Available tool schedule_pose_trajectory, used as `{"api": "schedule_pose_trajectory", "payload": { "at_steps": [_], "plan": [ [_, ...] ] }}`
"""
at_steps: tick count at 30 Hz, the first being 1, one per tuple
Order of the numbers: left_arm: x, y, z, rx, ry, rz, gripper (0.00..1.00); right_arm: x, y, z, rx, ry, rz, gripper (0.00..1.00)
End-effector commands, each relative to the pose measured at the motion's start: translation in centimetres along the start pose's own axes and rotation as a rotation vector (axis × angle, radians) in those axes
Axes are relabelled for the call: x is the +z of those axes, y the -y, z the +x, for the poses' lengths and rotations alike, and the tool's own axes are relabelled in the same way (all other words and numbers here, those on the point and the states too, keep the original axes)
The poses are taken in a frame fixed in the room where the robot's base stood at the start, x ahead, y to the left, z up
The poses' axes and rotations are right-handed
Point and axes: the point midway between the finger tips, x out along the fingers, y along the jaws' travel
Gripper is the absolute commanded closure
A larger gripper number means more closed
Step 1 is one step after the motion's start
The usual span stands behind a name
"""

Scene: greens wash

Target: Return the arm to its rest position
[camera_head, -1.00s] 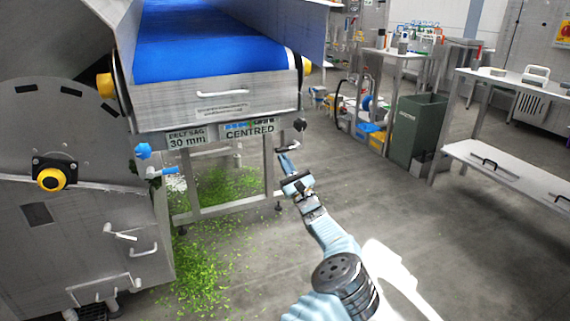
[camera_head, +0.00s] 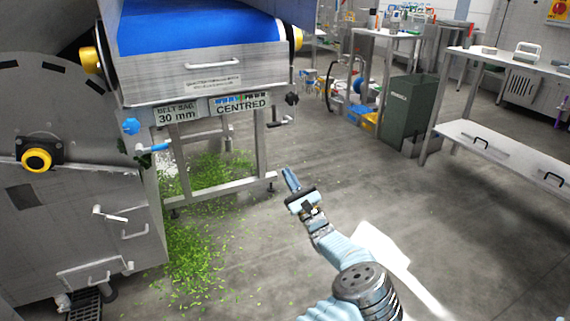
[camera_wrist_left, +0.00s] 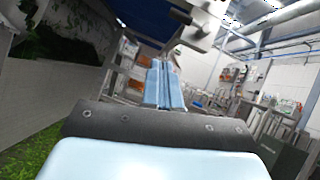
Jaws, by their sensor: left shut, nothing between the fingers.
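My left arm comes up from the bottom of the head view. Its gripper (camera_head: 291,178) is shut and empty, held over the open floor in front of the conveyor frame. In the left wrist view the two light-blue fingers (camera_wrist_left: 165,85) lie together with nothing between them. The gripper is apart from the conveyor's black knob and crank handle (camera_head: 283,121), which sit above and left of it in the picture. My right gripper does not show.
The conveyor with its blue belt (camera_head: 200,28) and the grey machine (camera_head: 75,190) stand at left. Green scraps (camera_head: 200,245) litter the floor. A green bin (camera_head: 402,108) and steel benches (camera_head: 500,150) stand at right. The middle floor (camera_head: 430,240) is clear.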

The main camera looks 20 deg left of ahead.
Motion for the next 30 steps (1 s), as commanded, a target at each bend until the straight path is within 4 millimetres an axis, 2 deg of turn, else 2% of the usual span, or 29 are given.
{"api": "schedule_pose_trajectory", "payload": {
  "at_steps": [6, 9, 11, 14, 15, 17, 18, 20, 21, 23, 24, 26, 27, 29, 30],
  "plan": [
    [-0.1, -0.3, -0.7, 0.005, -0.002, 0.002, 1.00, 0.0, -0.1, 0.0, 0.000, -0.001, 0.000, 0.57],
    [-1.4, -2.0, -0.7, 0.046, -0.044, 0.010, 1.00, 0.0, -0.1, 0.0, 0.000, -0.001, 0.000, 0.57],
    [-3.0, -4.3, -0.8, 0.104, -0.098, 0.019, 1.00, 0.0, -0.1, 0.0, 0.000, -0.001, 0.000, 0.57],
    [-6.9, -10.2, -2.0, 0.257, -0.237, 0.034, 1.00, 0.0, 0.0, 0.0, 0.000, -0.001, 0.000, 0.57],
    [-8.7, -13.0, -3.0, 0.334, -0.304, 0.038, 1.00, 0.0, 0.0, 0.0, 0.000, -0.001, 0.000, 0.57],
    [-11.1, -17.3, -5.2, 0.458, -0.409, 0.038, 1.00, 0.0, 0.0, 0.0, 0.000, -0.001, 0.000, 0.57],
    [-12.6, -20.0, -7.0, 0.543, -0.479, 0.034, 1.00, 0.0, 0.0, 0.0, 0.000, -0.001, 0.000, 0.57],
    [-14.4, -23.9, -10.2, 0.678, -0.581, 0.022, 1.00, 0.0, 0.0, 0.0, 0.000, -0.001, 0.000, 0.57],
    [-15.4, -26.3, -12.7, 0.771, -0.647, 0.009, 1.00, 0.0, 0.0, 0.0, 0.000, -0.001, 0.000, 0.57],
    [-16.5, -29.4, -16.8, 0.918, -0.746, -0.017, 1.00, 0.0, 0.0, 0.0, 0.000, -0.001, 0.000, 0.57],
    [-16.9, -31.2, -19.9, 1.021, -0.808, -0.041, 1.00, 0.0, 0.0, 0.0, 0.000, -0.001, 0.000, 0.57],
    [-17.1, -33.2, -24.8, 1.184, -0.899, -0.086, 1.00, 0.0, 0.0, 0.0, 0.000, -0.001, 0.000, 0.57],
    [-16.9, -34.1, -28.2, 1.299, -0.955, -0.124, 1.00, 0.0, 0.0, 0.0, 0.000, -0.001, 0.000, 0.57],
    [-16.1, -34.7, -33.4, 1.482, -1.031, -0.195, 1.00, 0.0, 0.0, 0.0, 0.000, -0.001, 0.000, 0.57],
    [-15.2, -34.5, -36.8, 1.611, -1.074, -0.253, 1.00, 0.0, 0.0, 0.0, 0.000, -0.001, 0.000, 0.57]
  ]
}}
